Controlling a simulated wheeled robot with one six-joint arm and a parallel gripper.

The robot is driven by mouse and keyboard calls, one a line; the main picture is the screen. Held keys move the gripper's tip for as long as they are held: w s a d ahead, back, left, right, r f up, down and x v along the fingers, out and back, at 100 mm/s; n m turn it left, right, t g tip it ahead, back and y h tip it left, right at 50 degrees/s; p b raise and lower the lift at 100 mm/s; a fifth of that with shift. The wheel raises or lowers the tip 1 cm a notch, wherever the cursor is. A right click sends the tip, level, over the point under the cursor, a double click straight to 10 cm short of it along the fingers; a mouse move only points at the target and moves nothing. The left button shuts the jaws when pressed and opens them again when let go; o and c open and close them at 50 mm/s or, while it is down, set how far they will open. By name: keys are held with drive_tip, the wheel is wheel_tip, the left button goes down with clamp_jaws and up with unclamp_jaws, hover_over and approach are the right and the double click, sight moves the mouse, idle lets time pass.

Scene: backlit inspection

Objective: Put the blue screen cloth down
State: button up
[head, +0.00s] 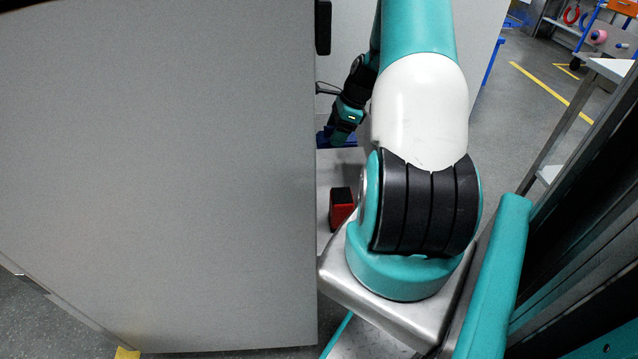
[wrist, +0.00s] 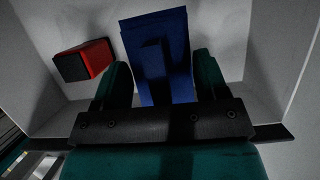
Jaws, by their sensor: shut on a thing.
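The blue screen cloth (wrist: 163,30) is a folded dark blue rectangle in the wrist view, between the two green fingers of my gripper (wrist: 160,72). My gripper is shut on it. The cloth's far end reaches past the fingertips over a pale surface. In the head view only blue edges of the cloth (head: 350,141) show beneath my gripper (head: 338,134), beside a large grey panel. I cannot tell whether the cloth touches the surface below.
A red and black block (wrist: 85,60) lies left of the cloth in the wrist view; it also shows in the head view (head: 341,208). The large grey panel (head: 160,180) fills the head view's left side. Pale walls (wrist: 30,45) enclose the surface; bare surface shows right of the cloth.

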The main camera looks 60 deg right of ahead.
sight(328, 184)
wheel_tip(328, 184, down, 16)
drive_tip(key=b, duration=0.3)
drive_tip(key=shift+a+b, duration=0.1)
drive_tip(key=shift+b, duration=0.2)
drive_tip(key=shift+f, duration=0.2)
drive_tip(key=o, duration=0.9)
drive_tip(key=shift+r, duration=0.1)
drive_tip(key=shift+r, duration=0.1)
drive_tip(key=p+v, duration=0.3)
drive_tip(key=v, duration=0.9)
drive_tip(key=shift+w, duration=0.1)
